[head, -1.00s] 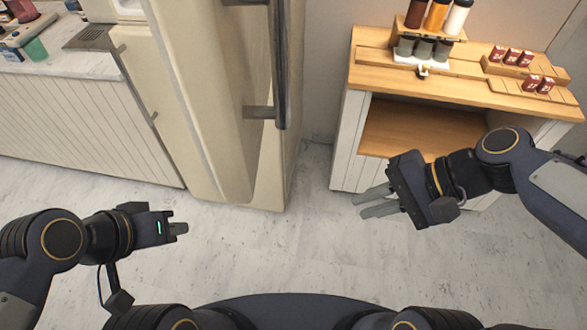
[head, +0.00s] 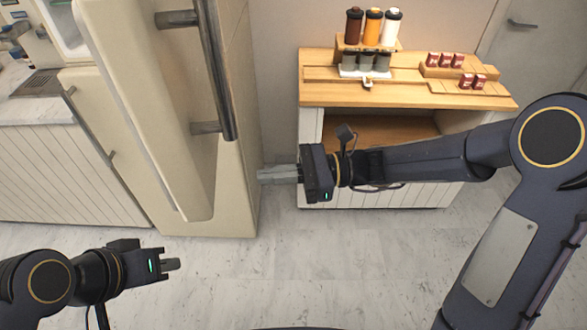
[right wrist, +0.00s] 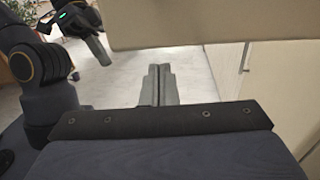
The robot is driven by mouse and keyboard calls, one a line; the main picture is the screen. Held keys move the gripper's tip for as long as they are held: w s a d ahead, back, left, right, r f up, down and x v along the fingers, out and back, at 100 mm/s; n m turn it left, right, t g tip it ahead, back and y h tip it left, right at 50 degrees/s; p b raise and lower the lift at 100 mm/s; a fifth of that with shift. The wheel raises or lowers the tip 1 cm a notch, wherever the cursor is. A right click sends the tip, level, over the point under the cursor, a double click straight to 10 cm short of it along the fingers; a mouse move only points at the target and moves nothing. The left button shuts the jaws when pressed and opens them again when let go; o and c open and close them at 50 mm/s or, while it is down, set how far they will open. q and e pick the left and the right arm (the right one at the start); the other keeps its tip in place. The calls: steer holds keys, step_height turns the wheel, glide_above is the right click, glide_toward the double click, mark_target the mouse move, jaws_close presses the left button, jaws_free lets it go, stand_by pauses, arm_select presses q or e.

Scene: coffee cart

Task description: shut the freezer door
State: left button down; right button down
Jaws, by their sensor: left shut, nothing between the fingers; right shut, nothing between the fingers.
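The cream freezer door (head: 228,175) stands open and juts out towards me in the head view. Its inner side (head: 135,110) faces left and its dark bar handle (head: 218,75) is on the right face. My right gripper (head: 260,175) is shut and empty, its fingertips at or close to the door's right face, low down and below the handle; I cannot tell whether they touch. In the right wrist view its fingers (right wrist: 157,84) are together, with a cream panel (right wrist: 200,22) above them. My left gripper (head: 176,265) is shut and empty at lower left, apart from the door.
A wooden-topped cart (head: 400,95) with bottles and red boxes stands to the right, behind my right arm. A white counter (head: 50,110) with slatted cabinet fronts is at left. The marble floor (head: 300,270) in front is clear.

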mark_target(216, 182)
steer(key=a, duration=0.2)
steer(key=a+p, duration=0.1)
steer(key=a, duration=0.4)
steer(key=shift+s+a, duration=0.2)
steer(key=shift+s, duration=0.2)
